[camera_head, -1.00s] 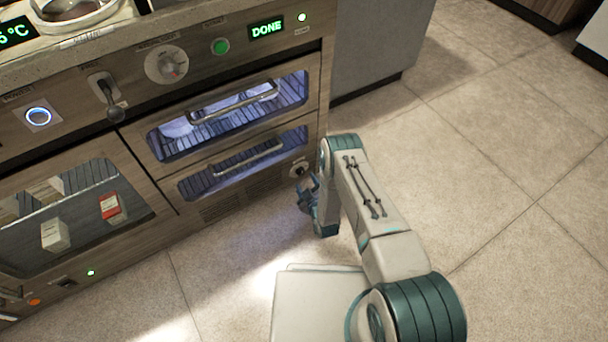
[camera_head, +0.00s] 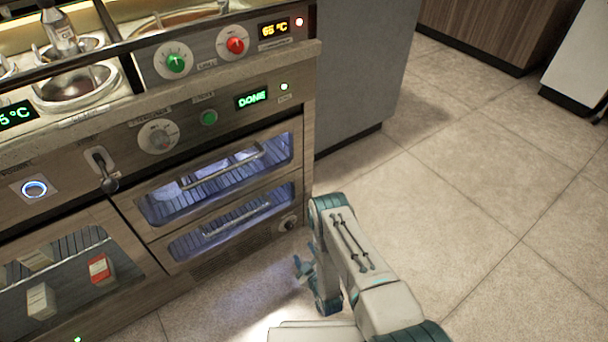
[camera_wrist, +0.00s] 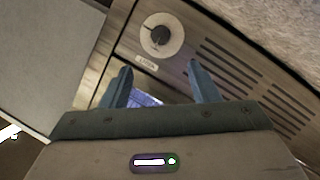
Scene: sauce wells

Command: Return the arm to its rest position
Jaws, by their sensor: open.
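My gripper (camera_head: 303,268) hangs low in front of the counter's lower right part, beside my folded arm. In the wrist view its two blue-grey fingers (camera_wrist: 160,88) stand apart, with nothing between them. Behind the fingers are a round knob (camera_wrist: 161,34) with a label below it and slotted vents. My gripper appears apart from the counter front.
The counter holds two lit drawers (camera_head: 215,180) with bar handles, both shut. A display reading DONE (camera_head: 251,98) is above them. A glass-fronted compartment (camera_head: 60,262) at left holds small boxes. Sauce wells (camera_head: 76,88) are on top. Open tiled floor (camera_head: 460,180) lies at right.

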